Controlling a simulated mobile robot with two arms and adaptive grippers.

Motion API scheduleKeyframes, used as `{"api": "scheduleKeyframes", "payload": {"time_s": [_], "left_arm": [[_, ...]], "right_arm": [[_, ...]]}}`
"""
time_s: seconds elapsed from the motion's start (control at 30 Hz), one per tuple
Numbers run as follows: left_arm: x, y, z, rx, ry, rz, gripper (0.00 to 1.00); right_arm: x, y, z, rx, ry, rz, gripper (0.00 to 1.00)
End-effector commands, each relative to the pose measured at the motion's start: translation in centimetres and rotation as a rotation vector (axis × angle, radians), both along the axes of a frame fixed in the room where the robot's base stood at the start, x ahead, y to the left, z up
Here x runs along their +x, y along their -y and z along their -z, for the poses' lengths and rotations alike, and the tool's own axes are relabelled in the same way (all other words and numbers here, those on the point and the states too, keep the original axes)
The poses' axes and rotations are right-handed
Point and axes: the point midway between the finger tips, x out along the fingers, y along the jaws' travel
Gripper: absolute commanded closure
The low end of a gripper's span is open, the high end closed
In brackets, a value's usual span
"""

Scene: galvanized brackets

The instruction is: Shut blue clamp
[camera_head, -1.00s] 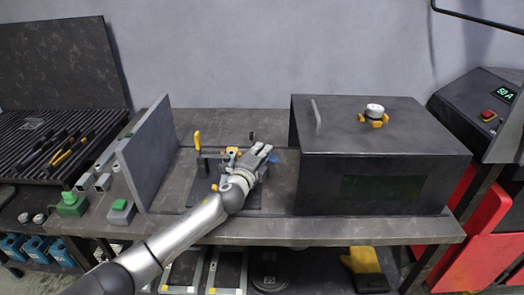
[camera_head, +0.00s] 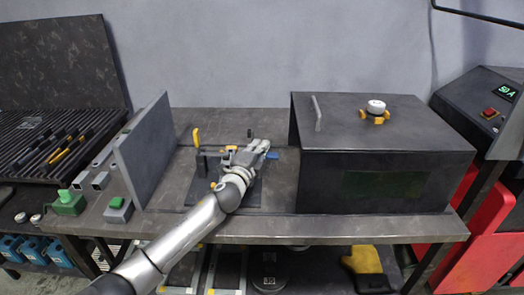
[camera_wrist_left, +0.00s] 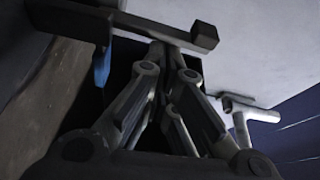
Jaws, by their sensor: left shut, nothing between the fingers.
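The blue clamp shows mainly as a blue handle (camera_head: 272,155) at the right end of the fixture on the bench. It points to the right, and the rest of the clamp is hidden behind my gripper. My left gripper (camera_head: 267,146) is shut and empty, just above and beside the blue handle; I cannot tell whether they touch. In the left wrist view a blue strip (camera_wrist_left: 102,66) shows beside the fingers, partly covered by a dark bar. A clamp with an upright yellow handle (camera_head: 196,138) stands at the fixture's left. My right gripper is not in view.
A grey upright plate (camera_head: 146,150) stands at the left. Bare bench (camera_head: 280,200) lies between the fixture and the box.

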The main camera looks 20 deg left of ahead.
Motion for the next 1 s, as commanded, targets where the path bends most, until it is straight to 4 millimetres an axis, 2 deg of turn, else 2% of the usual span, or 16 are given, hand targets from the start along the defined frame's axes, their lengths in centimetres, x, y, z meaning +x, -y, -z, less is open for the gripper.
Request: {"api": "scheduleKeyframes", "payload": {"time_s": [0.17, 0.33, 0.4, 0.47, 1.0], "left_arm": [[-0.1, -0.7, 0.2, -0.094, 0.025, -0.005, 1.0], [-0.4, -1.5, -0.1, -0.096, 0.028, -0.005, 1.0], [-0.5, -1.7, 0.0, -0.173, 0.045, -0.006, 1.0], [-0.6, -2.0, 0.0, -0.228, 0.06, -0.005, 1.0], [-1.2, -4.3, 0.0, -0.212, 0.06, -0.003, 1.0]], "right_arm": [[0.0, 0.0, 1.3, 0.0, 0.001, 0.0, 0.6], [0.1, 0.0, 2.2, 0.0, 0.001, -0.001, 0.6], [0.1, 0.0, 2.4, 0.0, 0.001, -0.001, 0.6], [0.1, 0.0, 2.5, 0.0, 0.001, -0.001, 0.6], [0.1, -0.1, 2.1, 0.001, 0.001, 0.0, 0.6]]}}
